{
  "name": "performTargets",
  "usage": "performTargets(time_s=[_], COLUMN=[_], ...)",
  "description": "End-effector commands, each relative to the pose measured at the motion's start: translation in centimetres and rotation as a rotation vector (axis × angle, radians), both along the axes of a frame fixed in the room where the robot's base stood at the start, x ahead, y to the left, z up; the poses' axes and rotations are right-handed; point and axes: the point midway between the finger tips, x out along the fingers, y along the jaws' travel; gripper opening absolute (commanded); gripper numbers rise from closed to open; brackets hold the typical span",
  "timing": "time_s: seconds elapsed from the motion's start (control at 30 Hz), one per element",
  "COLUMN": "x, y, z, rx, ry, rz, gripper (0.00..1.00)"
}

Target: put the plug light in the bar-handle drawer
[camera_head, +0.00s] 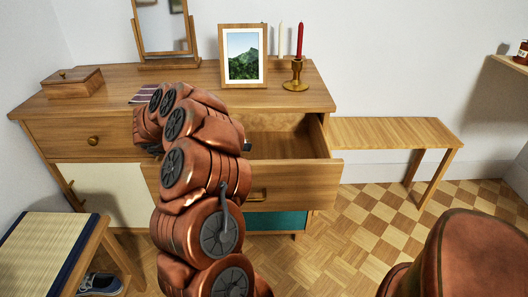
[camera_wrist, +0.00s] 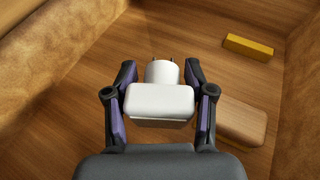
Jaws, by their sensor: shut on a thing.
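The plug light (camera_wrist: 160,102) is white, with a rounded block body and a round end with dark prongs. My gripper (camera_wrist: 161,72) is shut on it, one finger on each side. The wrist view looks down into the open drawer, and the plug light is above its wooden floor (camera_wrist: 85,95); the gap is hard to judge. In the head view the bar-handle drawer (camera_head: 318,184) is pulled out at the right of the dresser, its bar handle (camera_head: 258,195) partly beside my arm. My arm hides the gripper and plug light there.
Inside the drawer lie a yellow block (camera_wrist: 248,47) and a brown wooden block (camera_wrist: 242,122). The dresser top (camera_head: 200,90) bears a picture frame (camera_head: 244,56), a candle holder (camera_head: 296,78), a mirror and a wooden box (camera_head: 72,84). A low bench (camera_head: 395,132) stands right.

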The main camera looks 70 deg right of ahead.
Motion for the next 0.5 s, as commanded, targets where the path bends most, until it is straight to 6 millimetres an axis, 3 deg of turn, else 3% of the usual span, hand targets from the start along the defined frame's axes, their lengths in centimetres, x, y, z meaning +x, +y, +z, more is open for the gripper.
performTargets(time_s=[0.5], x=[-4.1], y=[-5.1], z=[-3.4], rx=[-0.001], ry=[0.003], rz=[-0.001], gripper=[0.13])
